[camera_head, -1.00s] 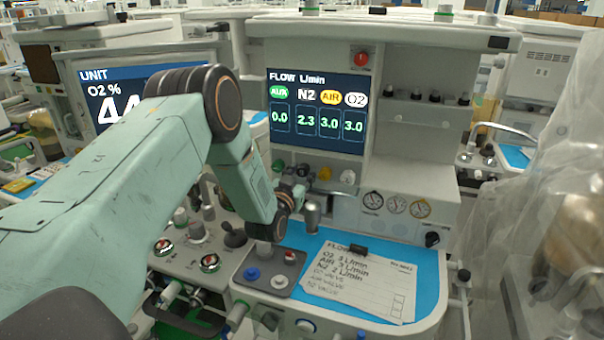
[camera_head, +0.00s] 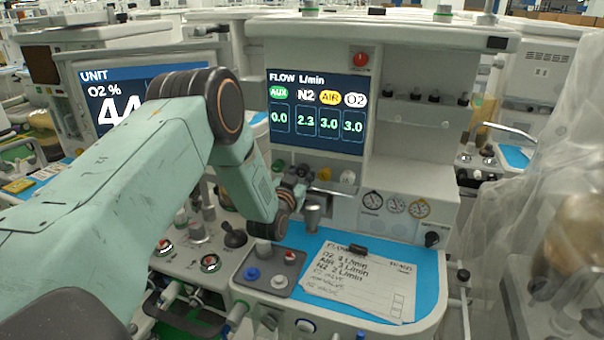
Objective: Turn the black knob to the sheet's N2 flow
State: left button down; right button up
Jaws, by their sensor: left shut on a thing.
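The flow screen (camera_head: 317,112) reads AUX 0.0, N2 2.3, AIR 3.0 and O2 3.0. Below it is a row of knobs, and the black knob (camera_head: 305,171) sits under the N2 column, partly covered by my gripper. My left gripper (camera_head: 299,184) reaches it from the front left and is shut on it; the fingertips are small and partly hidden by my wrist. The paper sheet (camera_head: 360,284) lies on the blue worktop, and its N2 line reads 2 L/min. My right gripper does not show.
A yellow knob (camera_head: 324,174) and a white knob (camera_head: 347,177) stand close to the right of the black one. A metal cylinder (camera_head: 312,214) stands just below my gripper. A grey block with buttons (camera_head: 269,273) sits under my wrist. Clear plastic sheeting (camera_head: 545,200) hangs at right.

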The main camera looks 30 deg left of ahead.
pick_arm(q)
jog(key=shift+r+m, duration=0.1)
jog(key=shift+m, duration=1)
jog(key=c, duration=1.4)
grip_release()
jog(key=shift+o, duration=0.5)
jog(key=shift+s+d+r, duration=0.15)
jog(key=shift+s+r, duration=0.1)
jog(key=shift+s, duration=0.05)
jog(key=shift+s+f, duration=0.15)
jog(key=shift+f, duration=0.05)
jog(key=v, duration=1.2)
jog(key=shift+r, duration=0.2)
jog(key=shift+w+f, duration=0.15)
jog(key=shift+w, duration=0.05)
